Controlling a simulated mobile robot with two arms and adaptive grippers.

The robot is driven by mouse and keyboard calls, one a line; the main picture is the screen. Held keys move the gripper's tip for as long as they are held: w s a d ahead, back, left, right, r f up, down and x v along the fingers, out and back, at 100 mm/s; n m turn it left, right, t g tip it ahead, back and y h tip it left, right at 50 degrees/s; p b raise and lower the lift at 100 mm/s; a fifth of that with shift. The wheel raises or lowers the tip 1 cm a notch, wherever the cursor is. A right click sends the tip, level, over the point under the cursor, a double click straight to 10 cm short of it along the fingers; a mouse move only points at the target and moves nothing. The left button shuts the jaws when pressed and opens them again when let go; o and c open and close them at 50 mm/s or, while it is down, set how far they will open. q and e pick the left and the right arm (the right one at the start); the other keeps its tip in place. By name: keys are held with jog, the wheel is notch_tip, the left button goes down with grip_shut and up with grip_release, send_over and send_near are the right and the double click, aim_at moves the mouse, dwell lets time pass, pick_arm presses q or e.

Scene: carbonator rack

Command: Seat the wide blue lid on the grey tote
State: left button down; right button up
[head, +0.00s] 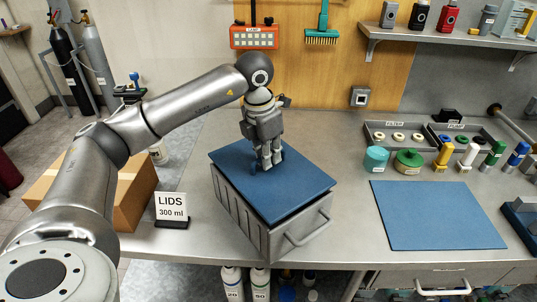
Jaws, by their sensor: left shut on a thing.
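The wide blue lid (296,188) is flat and lies over the top of the grey tote (240,212), covering its opening. A dark line shows between the lid's front edges and the tote's rim; I cannot tell whether the lid is fully down all round. My left gripper (267,168) points down at the middle of the lid, with its fingers shut on a part of the lid that they mostly hide. The tote stands upright on the grey bench, with a handle on its front right side. My right gripper is not in view.
A blue mat (436,215) lies right of the tote, with clear bench between. A "LIDS 300 ml" sign (171,207) and a cardboard box (134,197) are to the left. A grey tray (378,133) and several coloured parts stand at the back right.

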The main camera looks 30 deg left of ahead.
pick_arm(q)
jog(key=shift+f, duration=0.3)
dwell(0.5)
jog(key=shift+f+b, duration=0.3)
jog(key=shift+b, duration=0.5)
dwell(2.6)
jog(key=shift+f+b, duration=0.5)
jog(key=shift+f, duration=0.1)
dwell(0.4)
jog(key=c, duration=1.5)
grip_release()
jog(key=shift+r, duration=0.1)
jog(key=shift+s+a+r+p, duration=0.1)
jog(key=shift+s+r+p, duration=0.1)
jog(key=shift+r+p, duration=0.8)
jog(key=shift+s+r+p, duration=0.15)
jog(key=shift+r+p, duration=0.4)
jog(key=shift+r, duration=0.75)
jog(key=shift+s+a+r+p, duration=0.1)
jog(key=shift+s+r+p, duration=0.1)
jog(key=shift+r+p, duration=0.8)
jog(key=shift+r, duration=0.1)
